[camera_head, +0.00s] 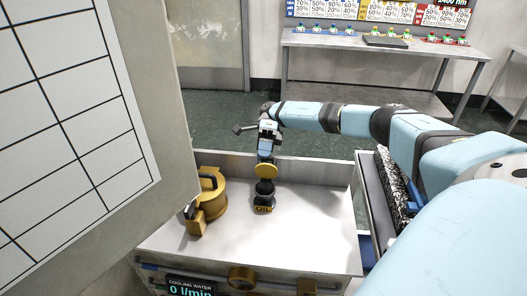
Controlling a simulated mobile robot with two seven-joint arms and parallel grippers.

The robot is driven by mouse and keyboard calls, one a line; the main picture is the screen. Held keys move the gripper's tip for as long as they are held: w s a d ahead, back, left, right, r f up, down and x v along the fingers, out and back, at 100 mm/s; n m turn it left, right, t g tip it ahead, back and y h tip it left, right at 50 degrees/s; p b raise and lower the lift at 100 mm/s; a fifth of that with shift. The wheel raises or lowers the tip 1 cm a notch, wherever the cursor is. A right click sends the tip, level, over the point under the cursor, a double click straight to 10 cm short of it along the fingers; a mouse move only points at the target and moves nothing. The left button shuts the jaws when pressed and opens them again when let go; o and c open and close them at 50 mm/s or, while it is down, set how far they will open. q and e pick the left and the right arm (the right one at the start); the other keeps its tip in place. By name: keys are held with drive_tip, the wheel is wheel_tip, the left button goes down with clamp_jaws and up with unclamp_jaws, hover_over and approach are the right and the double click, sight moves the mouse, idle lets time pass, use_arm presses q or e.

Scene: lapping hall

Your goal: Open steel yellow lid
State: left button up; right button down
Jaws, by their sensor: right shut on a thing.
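The yellow lid (265,171) is a round disc at the top of a dark filler neck (264,188) marked OIL, which stands on the pale machine top. My right gripper (267,155) reaches down from above, with its jaws at the lid, and is shut on it. The fingertips are small and partly hidden, so their exact hold is unclear. I cannot tell whether the lid touches the neck or is raised from it. My left gripper is out of view.
A yellow fixture with a dark handle (209,203) stands left of the neck on the machine top (310,215). A large white gridded panel (70,110) blocks the left side. A cooling water display (191,288) is at the front. A bench (385,45) stands behind.

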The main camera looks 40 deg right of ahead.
drive_tip(key=shift+w+d+f+g+y+b, duration=0.1)
drive_tip(key=shift+f+g+y+b, duration=0.2)
drive_tip(key=shift+b, duration=0.05)
idle(0.5)
drive_tip(key=c, duration=1.1)
unclamp_jaws()
wheel_tip(320, 180, up, 20)
drive_tip(key=p, duration=0.2)
drive_tip(key=shift+p, duration=0.35)
